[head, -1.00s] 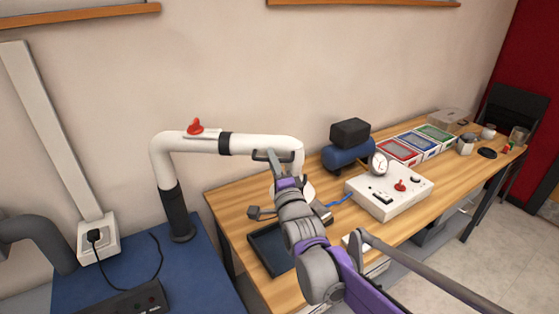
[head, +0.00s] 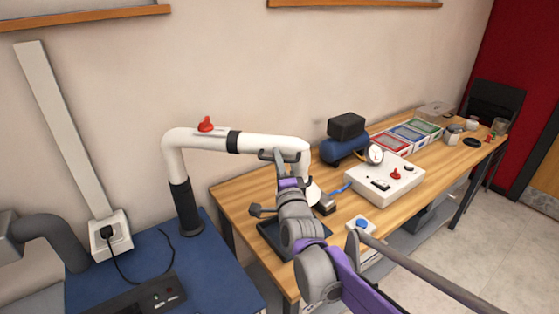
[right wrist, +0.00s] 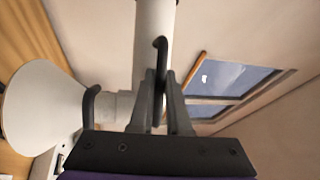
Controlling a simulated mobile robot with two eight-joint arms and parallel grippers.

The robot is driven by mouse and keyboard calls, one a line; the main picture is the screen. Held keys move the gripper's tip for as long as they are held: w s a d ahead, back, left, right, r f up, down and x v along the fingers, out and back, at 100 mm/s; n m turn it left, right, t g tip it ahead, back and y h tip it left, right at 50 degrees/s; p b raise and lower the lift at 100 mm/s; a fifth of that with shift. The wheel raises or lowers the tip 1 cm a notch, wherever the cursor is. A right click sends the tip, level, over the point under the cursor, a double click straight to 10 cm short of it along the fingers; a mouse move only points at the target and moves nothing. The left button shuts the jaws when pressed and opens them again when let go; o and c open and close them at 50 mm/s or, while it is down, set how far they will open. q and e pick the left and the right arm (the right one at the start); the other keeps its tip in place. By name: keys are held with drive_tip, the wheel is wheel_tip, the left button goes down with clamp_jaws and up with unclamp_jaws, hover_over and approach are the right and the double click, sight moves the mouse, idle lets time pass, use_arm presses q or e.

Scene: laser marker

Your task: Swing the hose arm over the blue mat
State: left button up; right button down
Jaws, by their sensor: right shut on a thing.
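The white hose arm (head: 262,143) rises from a black post at the back of the blue mat (head: 215,262). Its upper tube runs right, with a red knob on top and a black joint, and ends in a white hood (head: 314,189) hanging above the wooden table's left part. My right gripper (head: 279,157) is at the tube's outer end, shut on its dark handle. In the right wrist view the dark handle (right wrist: 160,46) passes between the fingers (right wrist: 160,100), beside the white hood (right wrist: 42,108). My left gripper is not in view.
Under the hood is a dark tray (head: 268,240). A white control box (head: 385,178), a blue compressor (head: 342,150) and coloured boxes stand farther right on the wooden table (head: 233,202). A black switch box (head: 150,296) and cable lie on the mat.

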idle(0.3)
drive_tip(key=c, duration=0.9)
unclamp_jaws()
drive_tip(key=shift+s, duration=0.1)
drive_tip(key=b+v, duration=0.1)
drive_tip(key=v, duration=0.9)
drive_tip(key=shift+s+d, duration=0.1)
drive_tip(key=shift+s, duration=0.2)
drive_tip(key=shift+f, duration=0.1)
